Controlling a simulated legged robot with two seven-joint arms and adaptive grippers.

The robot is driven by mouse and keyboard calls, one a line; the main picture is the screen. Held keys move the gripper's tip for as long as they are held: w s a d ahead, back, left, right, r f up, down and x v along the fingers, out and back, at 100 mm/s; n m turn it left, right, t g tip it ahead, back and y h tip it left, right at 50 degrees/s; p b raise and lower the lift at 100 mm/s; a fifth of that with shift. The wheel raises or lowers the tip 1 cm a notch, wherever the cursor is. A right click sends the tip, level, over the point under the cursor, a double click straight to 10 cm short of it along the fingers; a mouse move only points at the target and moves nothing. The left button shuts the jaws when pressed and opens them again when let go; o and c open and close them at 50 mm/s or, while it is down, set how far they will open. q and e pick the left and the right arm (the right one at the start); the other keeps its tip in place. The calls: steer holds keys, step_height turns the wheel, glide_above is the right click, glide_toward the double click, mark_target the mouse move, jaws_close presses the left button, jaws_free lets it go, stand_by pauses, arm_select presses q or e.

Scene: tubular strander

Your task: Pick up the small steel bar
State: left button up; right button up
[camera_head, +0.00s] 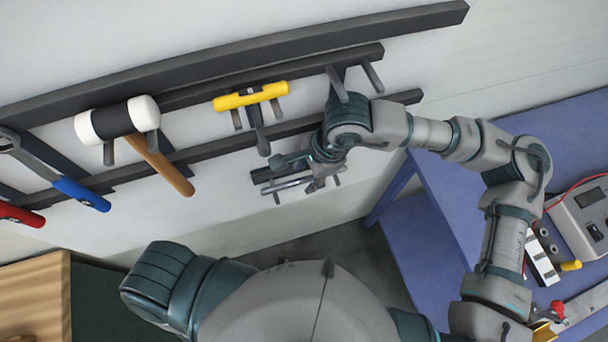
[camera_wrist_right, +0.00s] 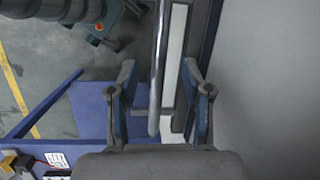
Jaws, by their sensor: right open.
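The small steel bar (camera_head: 290,184) rests on pegs of the lower wall rack, partly hidden by my right gripper. In the right wrist view the bar (camera_wrist_right: 159,65) is a shiny rod running lengthwise between the fingers, its near end visible. My right gripper (camera_head: 300,172) is at the bar in the head view. Its open fingers also show in the right wrist view (camera_wrist_right: 160,88), one on each side of the bar with gaps. My left gripper is not in view.
Dark rails (camera_head: 230,62) cross the wall. A white-headed mallet (camera_head: 118,119), a yellow-handled tool (camera_head: 250,97) and a blue-handled wrench (camera_head: 80,194) hang left of my right gripper. A blue bench (camera_head: 465,195) with a meter box (camera_head: 582,215) stands at right.

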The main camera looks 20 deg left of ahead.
steer(key=shift+f, duration=0.4)
jaws_close()
steer(key=shift+r, duration=0.2)
